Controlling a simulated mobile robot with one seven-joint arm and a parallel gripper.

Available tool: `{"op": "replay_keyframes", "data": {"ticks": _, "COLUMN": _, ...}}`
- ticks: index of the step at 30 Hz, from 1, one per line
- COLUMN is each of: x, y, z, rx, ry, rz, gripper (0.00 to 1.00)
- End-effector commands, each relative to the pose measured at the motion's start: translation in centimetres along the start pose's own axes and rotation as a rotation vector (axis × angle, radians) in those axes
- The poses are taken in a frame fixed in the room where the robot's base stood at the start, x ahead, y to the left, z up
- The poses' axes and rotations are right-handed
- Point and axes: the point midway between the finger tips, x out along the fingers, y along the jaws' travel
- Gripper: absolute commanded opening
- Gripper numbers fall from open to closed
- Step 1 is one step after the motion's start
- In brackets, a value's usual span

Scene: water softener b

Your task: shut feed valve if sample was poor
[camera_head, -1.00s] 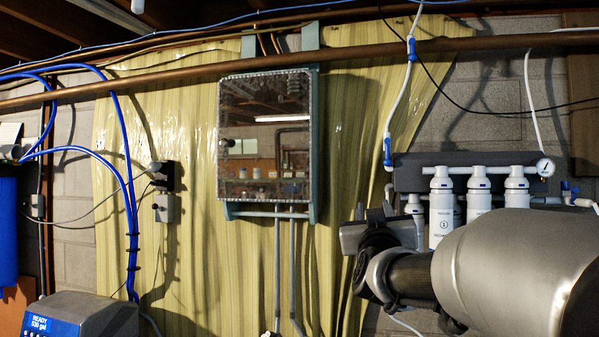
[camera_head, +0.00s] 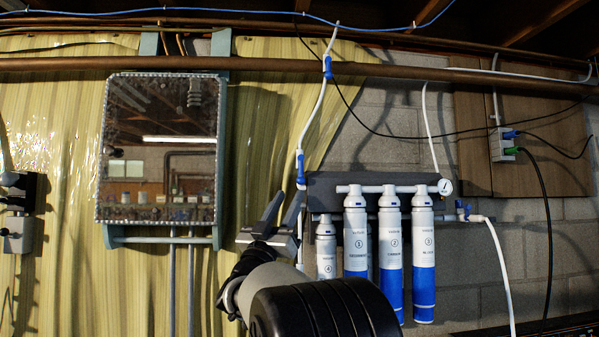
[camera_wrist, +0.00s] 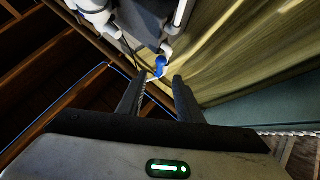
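My gripper (camera_head: 283,212) points up, just left of the filter unit's lower left part. Its two fingers are apart with nothing between them; the wrist view also shows it open (camera_wrist: 158,84). A blue fitting (camera_wrist: 160,66) lies beyond the fingertips in the wrist view, apart from them. In the head view, a white tube carries a blue inline fitting (camera_head: 300,168) at the unit's left end and another (camera_head: 327,67) higher up. A blue-handled valve (camera_head: 462,210) sits at the unit's right. Which one is the feed valve is not marked. The round gauge (camera_head: 445,187) is too small to read.
White and blue filter cartridges (camera_head: 391,245) hang under a grey bracket (camera_head: 330,186). A mirrored cabinet (camera_head: 160,165) hangs at left. A copper pipe (camera_head: 400,70) crosses above. An outlet box (camera_head: 502,145) with cables is at right.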

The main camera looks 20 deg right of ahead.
Motion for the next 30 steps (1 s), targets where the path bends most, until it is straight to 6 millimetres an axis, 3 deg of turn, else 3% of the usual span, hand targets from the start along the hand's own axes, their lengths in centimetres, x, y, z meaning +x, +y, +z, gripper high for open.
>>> {"op": "replay_keyframes", "data": {"ticks": 6, "x": 5.2, "y": 0.1, "z": -0.1, "rx": -0.001, "ry": 0.001, "rz": 0.002, "gripper": 0.33}}
{"op": "replay_keyframes", "data": {"ticks": 15, "x": 9.7, "y": 0.0, "z": -0.1, "rx": 0.000, "ry": 0.000, "rz": 0.000, "gripper": 0.33}}
{"op": "replay_keyframes", "data": {"ticks": 28, "x": 10.6, "y": 0.0, "z": 0.0, "rx": 0.001, "ry": -0.001, "rz": -0.001, "gripper": 0.33}}
{"op": "replay_keyframes", "data": {"ticks": 30, "x": 10.6, "y": 0.0, "z": 0.0, "rx": 0.001, "ry": -0.001, "rz": -0.001, "gripper": 0.21}}
